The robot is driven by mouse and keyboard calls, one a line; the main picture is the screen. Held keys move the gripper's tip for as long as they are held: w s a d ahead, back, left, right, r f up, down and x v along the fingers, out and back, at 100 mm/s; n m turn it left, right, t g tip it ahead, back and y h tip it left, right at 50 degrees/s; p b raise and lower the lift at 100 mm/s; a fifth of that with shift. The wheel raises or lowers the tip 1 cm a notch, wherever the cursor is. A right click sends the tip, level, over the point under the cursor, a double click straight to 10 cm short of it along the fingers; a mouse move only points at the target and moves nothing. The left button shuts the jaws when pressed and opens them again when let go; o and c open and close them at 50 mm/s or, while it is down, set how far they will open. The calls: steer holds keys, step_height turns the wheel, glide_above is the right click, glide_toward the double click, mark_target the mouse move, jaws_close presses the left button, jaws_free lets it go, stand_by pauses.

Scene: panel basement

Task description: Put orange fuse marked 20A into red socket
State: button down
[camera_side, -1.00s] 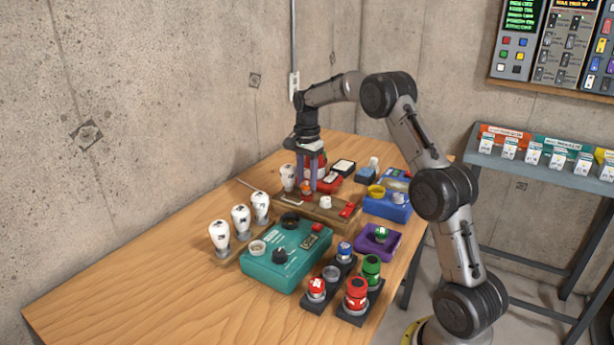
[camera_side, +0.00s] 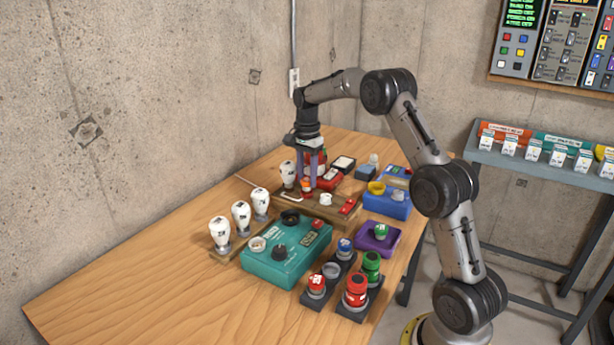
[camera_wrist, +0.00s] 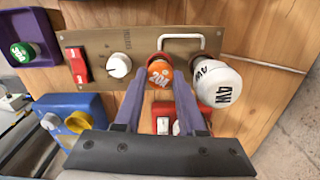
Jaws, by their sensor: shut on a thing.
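The orange fuse marked 20A (camera_wrist: 160,77) is between the two fingertips of my gripper (camera_wrist: 158,88), which is shut on it. In the side view the fuse (camera_side: 306,184) shows low between the fingers of my gripper (camera_side: 312,180), over the brown panel. The red socket (camera_wrist: 160,58) shows as a red rim just behind the fuse in the wrist view, on the brass plate. The fuse covers most of it. The fuse lines up with the socket, but I cannot tell how deep it sits.
A white knob (camera_wrist: 119,65) and red switch (camera_wrist: 78,66) share the plate. A teal box (camera_side: 284,261) stands in front; the table's front left is clear.

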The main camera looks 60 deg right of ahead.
mark_target(307, 180)
steer(key=shift+f, duration=0.65)
steer(key=c, duration=0.8)
jaws_free()
steer(key=shift+o, duration=0.2)
step_height(307, 180, up, 11)
stand_by(0.5)
stand_by(0.4)
